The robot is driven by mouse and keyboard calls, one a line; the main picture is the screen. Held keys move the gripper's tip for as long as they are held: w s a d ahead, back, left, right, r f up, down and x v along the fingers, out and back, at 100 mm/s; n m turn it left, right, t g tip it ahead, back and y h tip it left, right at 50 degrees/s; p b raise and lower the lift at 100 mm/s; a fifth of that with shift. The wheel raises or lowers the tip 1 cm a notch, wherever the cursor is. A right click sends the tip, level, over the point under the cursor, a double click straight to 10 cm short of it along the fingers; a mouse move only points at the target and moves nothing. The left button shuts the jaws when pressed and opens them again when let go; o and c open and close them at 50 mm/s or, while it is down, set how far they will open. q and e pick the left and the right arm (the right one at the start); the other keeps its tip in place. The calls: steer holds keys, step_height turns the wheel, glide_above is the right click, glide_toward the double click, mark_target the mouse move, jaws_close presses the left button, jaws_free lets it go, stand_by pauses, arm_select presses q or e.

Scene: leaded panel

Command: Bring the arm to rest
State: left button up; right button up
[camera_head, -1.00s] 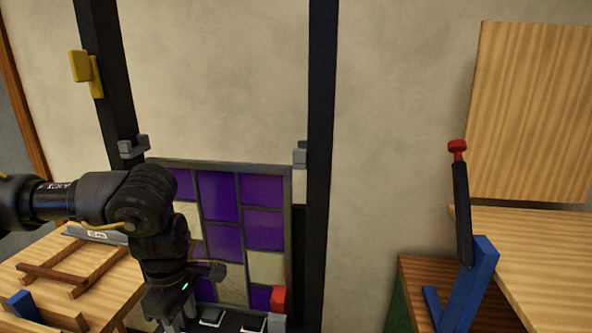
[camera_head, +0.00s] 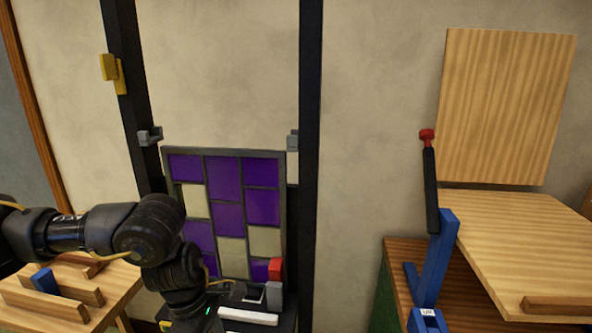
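The black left arm, mine, comes in from the left and bends down in front of the leaded panel. My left gripper is at the bottom of the picture near the panel's lower left; its fingers are hidden or cut off, so its opening does not show. The leaded panel (camera_head: 228,205) stands upright between two black posts, with purple and cream panes in a grey frame. A red block (camera_head: 275,268) sits at its lower right corner. My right gripper is not in view.
A wooden table (camera_head: 125,277) with wooden strips and a blue block (camera_head: 45,281) is at the lower left. At right, a blue stand with a black lever and red knob (camera_head: 427,134) is beside a wooden worktop (camera_head: 515,240). Wall between is clear.

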arm_select(q)
steer(key=s+d+f+n+h, duration=0.2)
steer(key=s+d+h, duration=0.1)
steer(key=d, duration=0.5)
steer(key=s+d+f+n+h, duration=0.1)
steer(key=s+d+n+h, duration=0.15)
steer(key=d, duration=0.55)
steer(key=d+r+n+t+h, duration=0.45)
steer(key=d+n+h, duration=0.2)
steer(key=n, duration=0.75)
steer(key=a+f+n+t+y, duration=0.3)
steer(key=a+f+n+y, duration=0.25)
steer(key=a+n, duration=0.4)
steer(key=a+f+n+t+y, duration=0.2)
steer(key=a+f+n+y, duration=0.35)
steer(key=n, duration=0.75)
steer(key=s+a+f+n+g+y, duration=0.3)
steer(key=s+a+f+n+g, duration=0.3)
steer(key=s+a+f+n, duration=0.8)
steer(key=s+a+f+m+g, duration=0.1)
steer(key=s+f, duration=0.1)
steer(key=f, duration=1)
steer(key=s+a+f+m+g, duration=0.1)
steer(key=s+f, duration=0.1)
steer(key=f, duration=1.1)
steer(key=s+a+f, duration=0.3)
steer(key=s+f, duration=1.2)
steer(key=s, duration=0.1)
steer(key=shift+g, duration=0.35)
